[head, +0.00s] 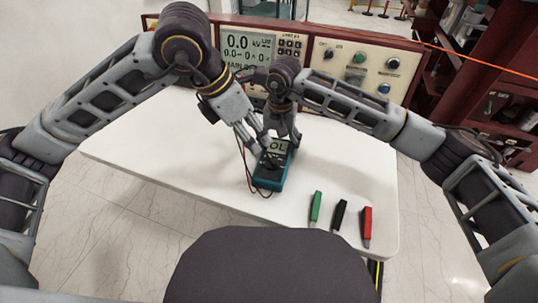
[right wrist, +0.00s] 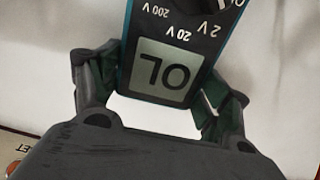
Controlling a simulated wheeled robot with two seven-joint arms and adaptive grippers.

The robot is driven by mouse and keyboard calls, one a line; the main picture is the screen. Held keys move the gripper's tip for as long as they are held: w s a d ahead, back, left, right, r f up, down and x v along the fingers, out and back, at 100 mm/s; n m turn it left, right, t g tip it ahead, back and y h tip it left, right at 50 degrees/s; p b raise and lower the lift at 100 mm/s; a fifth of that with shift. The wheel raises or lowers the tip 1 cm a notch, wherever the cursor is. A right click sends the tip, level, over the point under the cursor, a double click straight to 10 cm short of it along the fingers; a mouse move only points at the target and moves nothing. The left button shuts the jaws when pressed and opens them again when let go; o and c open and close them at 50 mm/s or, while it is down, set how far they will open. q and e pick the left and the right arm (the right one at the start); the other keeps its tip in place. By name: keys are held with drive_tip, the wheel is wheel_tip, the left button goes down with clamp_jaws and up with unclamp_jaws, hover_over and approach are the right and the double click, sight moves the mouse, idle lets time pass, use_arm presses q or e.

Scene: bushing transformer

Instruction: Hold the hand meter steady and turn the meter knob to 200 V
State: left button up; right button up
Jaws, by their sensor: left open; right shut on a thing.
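The hand meter (head: 269,181) is a teal and dark handheld unit on the white table, its screen reading "OL". In the right wrist view the meter (right wrist: 165,78) shows upside down, with the marks 200 V, 20 V and 2 V near its knob (right wrist: 221,5), which is mostly cut off by the top edge. My right gripper (right wrist: 160,85) is shut on the meter's screen end, one finger on each side. My left gripper (head: 262,150) is open just over the meter's face, close to the knob. Its fingers partly hide the meter, so the knob's setting cannot be read.
Green (head: 315,207), black (head: 340,214) and red (head: 367,223) clips lie on the white table (head: 150,155) to the right of the meter. Thin leads run beside the meter's left side. A control console (head: 345,60) with a display stands behind. The table's left part is clear.

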sight(270, 157)
use_arm(q)
drive_tip(key=shift+x, duration=6)
drive_tip(key=c, duration=1)
drive_tip(key=shift+m, duration=0.5)
drive_tip(key=shift+w+a+m+g+h, duration=0.15)
drive_tip(key=shift+m+g, duration=0.3)
drive_tip(key=shift+m, duration=0.5)
drive_tip(key=shift+w+d+m+g+h, duration=0.15)
drive_tip(key=shift+m+g, duration=0.3)
drive_tip(key=shift+m, duration=0.5)
drive_tip(key=shift+w+m+g, duration=0.1)
drive_tip(key=shift+m+g, duration=0.4)
drive_tip(key=shift+m, duration=0.85)
drive_tip(key=shift+m+g, duration=0.5)
drive_tip(key=shift+m, duration=0.85)
